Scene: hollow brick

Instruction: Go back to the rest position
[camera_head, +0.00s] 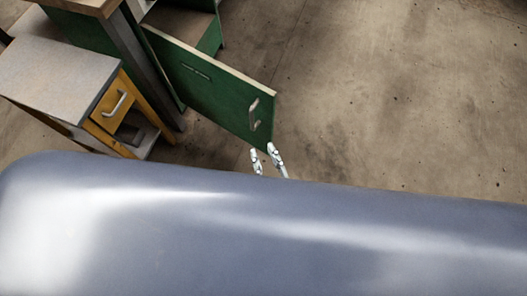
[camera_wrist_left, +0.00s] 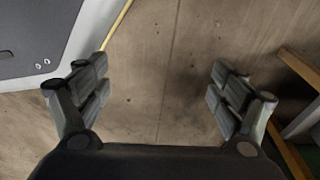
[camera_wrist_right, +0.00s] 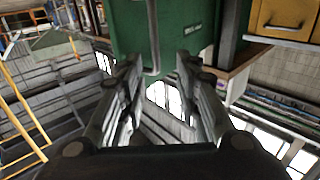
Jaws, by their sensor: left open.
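The open green cabinet door (camera_head: 205,85) with a metal handle (camera_head: 253,114) is at the upper centre of the head view. My right gripper (camera_head: 264,157) is just below the door's near corner. In the right wrist view its fingers (camera_wrist_right: 158,75) are apart, with the grey handle bar (camera_wrist_right: 153,40) in line with the gap; I cannot tell how far off it is. No grip on it shows. My left gripper (camera_wrist_left: 157,85) is open and empty over the bare floor in the left wrist view; it is not seen in the head view.
A small cabinet with a yellow drawer (camera_head: 112,103) and grey top (camera_head: 55,75) stands at the left, beside a dark table leg (camera_head: 145,65). Concrete floor (camera_head: 400,90) is clear at the right. My own grey-blue body hides the lower head view.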

